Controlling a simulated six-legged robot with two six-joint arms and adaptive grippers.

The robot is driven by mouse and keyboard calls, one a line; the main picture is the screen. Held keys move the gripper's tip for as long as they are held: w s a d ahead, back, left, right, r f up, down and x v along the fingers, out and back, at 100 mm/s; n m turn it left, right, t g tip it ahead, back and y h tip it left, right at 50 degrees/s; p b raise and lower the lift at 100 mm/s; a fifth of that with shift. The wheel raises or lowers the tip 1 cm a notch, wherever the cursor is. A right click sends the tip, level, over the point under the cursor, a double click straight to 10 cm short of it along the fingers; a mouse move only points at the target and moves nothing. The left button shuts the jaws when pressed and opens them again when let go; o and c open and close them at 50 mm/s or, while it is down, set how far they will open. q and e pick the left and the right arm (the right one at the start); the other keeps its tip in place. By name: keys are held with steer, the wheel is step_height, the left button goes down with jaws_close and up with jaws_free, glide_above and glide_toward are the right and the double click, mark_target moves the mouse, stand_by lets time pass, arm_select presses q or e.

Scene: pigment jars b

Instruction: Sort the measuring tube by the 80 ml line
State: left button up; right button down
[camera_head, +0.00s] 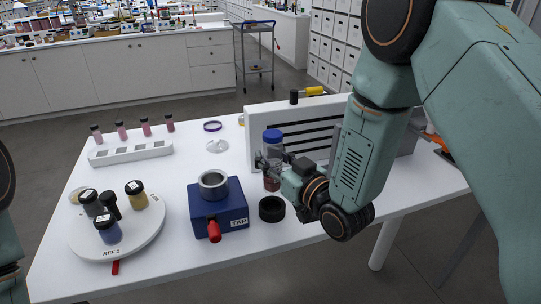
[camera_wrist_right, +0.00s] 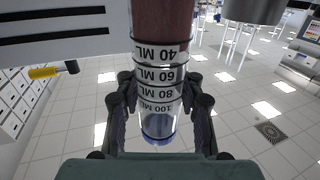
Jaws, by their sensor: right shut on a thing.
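My right gripper (camera_head: 268,164) is shut on the measuring tube (camera_head: 273,147), a clear tube with a blue cap and dark red contents low down. It stands upright in the grip, in front of the white slotted panel. I cannot tell whether its base touches anything. In the right wrist view, the gripper (camera_wrist_right: 160,95) holds the tube (camera_wrist_right: 163,75), which looks upside down in the picture. Its printed 40, 60, 80 and 100 ML bands show. The red fill ends near the 40 ML band, and the 80 ML band looks clear. My left gripper is out of view.
A black ring (camera_head: 271,209) lies close below the tube. The blue TAP box (camera_head: 229,212) with a metal cup stands left of it. A round REF 1 board (camera_head: 148,236) holds several jars. A white rack (camera_head: 130,153) and slotted panel (camera_head: 310,112) stand farther back.

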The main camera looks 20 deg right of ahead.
mark_target(277, 187)
steer(key=shift+a+f+b, duration=0.15)
steer(key=shift+f+b, duration=0.45)
steer(key=shift+f, duration=0.35)
steer(key=shift+w+d+f+b, duration=0.1)
steer(key=shift+d+f+b, duration=0.05)
steer(key=shift+f+b, duration=0.35)
steer(key=shift+w+d+f+b, duration=0.15)
steer(key=shift+f+b, duration=0.1)
steer(key=shift+f, duration=0.3)
steer(key=shift+s+f, duration=0.1)
steer(key=shift+f, duration=0.05)
steer(key=shift+s+a, duration=0.1)
steer(key=shift+a, duration=0.1)
steer(key=shift+a, duration=0.1)
steer(key=shift+d, duration=0.2)
steer(key=shift+f+b, duration=1.2)
steer(key=shift+f, duration=0.25)
steer(key=shift+r, duration=0.2)
steer(key=shift+r+p, duration=1.05)
